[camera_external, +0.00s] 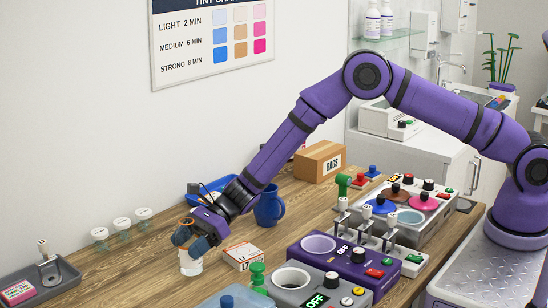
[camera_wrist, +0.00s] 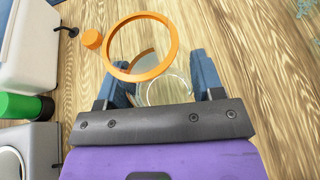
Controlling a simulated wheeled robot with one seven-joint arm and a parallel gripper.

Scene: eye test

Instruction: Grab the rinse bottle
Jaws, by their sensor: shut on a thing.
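My gripper (camera_external: 190,238) points down at the left part of the wooden table, its fingers closed around a clear jar (camera_external: 191,264). In the wrist view, my gripper (camera_wrist: 165,88) holds this see-through jar between two blue fingers; an orange ring (camera_wrist: 173,45) with a small tab shows at its top. No readable label identifies it as the rinse bottle. A green-topped bottle (camera_external: 257,276) stands apart to the right, near the front. Whether the jar touches the table is hard to tell.
A small white box (camera_external: 243,256) lies just right of the jar. A blue mug (camera_external: 269,207) and a blue tray (camera_external: 207,188) are behind.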

